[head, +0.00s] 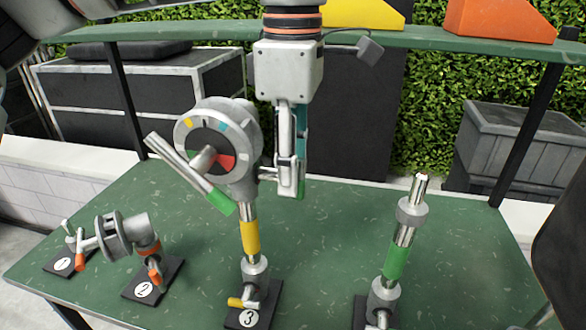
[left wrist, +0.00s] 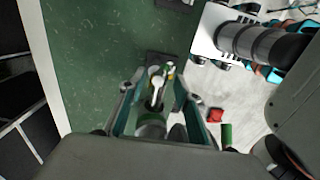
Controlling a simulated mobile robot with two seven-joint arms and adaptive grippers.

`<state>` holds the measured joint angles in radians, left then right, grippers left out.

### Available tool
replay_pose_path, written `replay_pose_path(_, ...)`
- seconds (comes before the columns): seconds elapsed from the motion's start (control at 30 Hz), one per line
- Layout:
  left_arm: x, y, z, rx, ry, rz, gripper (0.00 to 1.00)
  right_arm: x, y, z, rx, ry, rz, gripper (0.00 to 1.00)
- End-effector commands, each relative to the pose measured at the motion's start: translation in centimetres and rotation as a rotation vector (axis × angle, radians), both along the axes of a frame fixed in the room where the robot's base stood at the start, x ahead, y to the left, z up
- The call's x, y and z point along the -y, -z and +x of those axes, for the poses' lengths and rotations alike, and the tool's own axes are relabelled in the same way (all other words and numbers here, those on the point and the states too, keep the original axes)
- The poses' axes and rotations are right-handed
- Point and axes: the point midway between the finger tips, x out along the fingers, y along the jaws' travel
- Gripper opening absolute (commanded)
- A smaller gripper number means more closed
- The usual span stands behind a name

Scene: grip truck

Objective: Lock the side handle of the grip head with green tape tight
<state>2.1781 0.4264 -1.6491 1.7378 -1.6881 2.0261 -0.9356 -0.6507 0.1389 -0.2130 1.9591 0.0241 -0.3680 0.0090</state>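A grip head with a grey round body (head: 218,140) and a coloured disc stands upright on a yellow-banded post, base 3. Its long front handle slants down right to a green end (head: 221,204). My left gripper (head: 290,175) points down just right of this head, at its side handle; a bit of green shows at its fingertips. In the left wrist view its fingers (left wrist: 160,105) stand apart with a pale metal part between them. Contact is hidden. Another upright post with green tape (head: 397,261) stands to the right, apart from the gripper. My right gripper is out of view.
The green table (head: 340,225) also carries a low grip head on base 2 (head: 146,290) and a small piece on base 1 (head: 64,263). A shelf (head: 400,37) with a yellow and an orange wedge (head: 500,20) crosses behind. Table between the posts is clear.

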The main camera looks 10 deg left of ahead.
Motion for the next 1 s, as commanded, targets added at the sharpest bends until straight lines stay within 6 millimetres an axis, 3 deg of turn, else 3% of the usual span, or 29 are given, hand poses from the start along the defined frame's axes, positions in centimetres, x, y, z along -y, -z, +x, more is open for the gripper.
replay_pose_path(0.33, 0.01, 0.46, -0.01, 0.001, 0.001, -0.001, 0.33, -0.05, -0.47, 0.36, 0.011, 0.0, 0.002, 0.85)
replay_pose_path(0.47, 0.01, 0.45, -0.01, 0.0, 0.001, -0.001, 0.0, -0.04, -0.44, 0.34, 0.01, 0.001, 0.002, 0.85)
replay_pose_path(1.0, 0.02, 0.43, 0.0, -0.005, 0.0, -0.001, 0.0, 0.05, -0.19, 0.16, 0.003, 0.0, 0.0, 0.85)
